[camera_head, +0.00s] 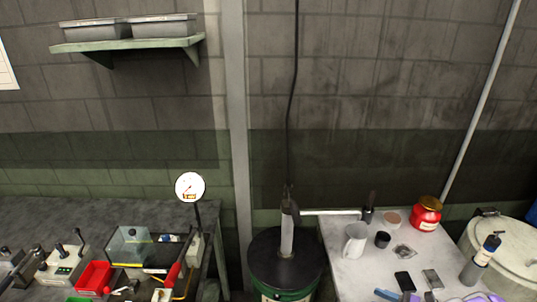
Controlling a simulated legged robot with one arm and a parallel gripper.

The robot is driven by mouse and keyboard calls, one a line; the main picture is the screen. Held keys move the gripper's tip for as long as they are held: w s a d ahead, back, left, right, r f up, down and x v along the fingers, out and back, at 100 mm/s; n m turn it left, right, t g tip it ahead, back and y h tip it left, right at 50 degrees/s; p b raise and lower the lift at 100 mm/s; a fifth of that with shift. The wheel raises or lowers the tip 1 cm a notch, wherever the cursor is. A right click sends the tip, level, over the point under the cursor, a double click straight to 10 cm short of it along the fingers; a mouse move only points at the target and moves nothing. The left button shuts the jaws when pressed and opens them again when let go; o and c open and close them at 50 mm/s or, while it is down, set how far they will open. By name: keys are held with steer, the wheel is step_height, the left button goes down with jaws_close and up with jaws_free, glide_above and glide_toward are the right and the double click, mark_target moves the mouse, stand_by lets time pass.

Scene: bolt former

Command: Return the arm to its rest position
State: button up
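My gripper and arm do not show in the head camera view. I cannot see whether the gripper is open or shut, or where the arm is. The view faces a grey and green block wall (345,90), with two work surfaces and a drum along its foot.
A dark bench (70,215) at left holds a dial gauge (190,186), a red bin (94,277) and a clear box (130,246). A dark-lidded drum (262,270) stands mid-view. A light table (345,277) at right holds a jug (355,242) and red jar (426,214).

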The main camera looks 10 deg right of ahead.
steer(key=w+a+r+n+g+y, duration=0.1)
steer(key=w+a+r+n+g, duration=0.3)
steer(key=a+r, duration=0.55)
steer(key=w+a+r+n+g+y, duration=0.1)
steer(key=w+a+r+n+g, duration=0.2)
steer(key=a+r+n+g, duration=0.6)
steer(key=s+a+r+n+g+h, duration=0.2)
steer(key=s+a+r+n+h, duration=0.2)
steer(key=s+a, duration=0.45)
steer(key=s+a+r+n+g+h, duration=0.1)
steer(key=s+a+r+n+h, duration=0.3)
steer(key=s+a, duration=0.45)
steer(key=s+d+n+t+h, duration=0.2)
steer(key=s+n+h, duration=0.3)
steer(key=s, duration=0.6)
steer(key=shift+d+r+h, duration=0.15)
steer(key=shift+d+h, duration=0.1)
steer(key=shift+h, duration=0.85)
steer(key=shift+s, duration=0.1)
